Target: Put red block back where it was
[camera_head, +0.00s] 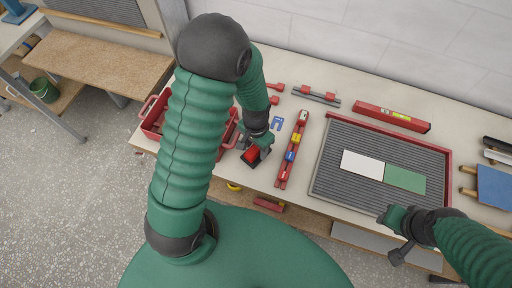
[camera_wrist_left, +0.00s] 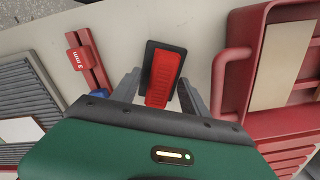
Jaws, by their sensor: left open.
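The red block (camera_head: 251,154) is by my left gripper (camera_head: 256,150), near the table's front edge. In the left wrist view the red block (camera_wrist_left: 163,76) lies on a black base (camera_wrist_left: 152,52), partly between the two spread fingers of my left gripper (camera_wrist_left: 160,92). The fingers stand on either side of it with visible gaps and appear not to touch it. The block's near end is close to the gripper body.
A red bin (camera_head: 152,117) is left of the block, partly behind my left arm. A red rail (camera_head: 284,172) with coloured tags and a blue piece (camera_head: 277,123) lie to the right. The ribbed tray (camera_head: 335,140) holds a white and a green plate. A red level (camera_head: 392,116) lies behind it.

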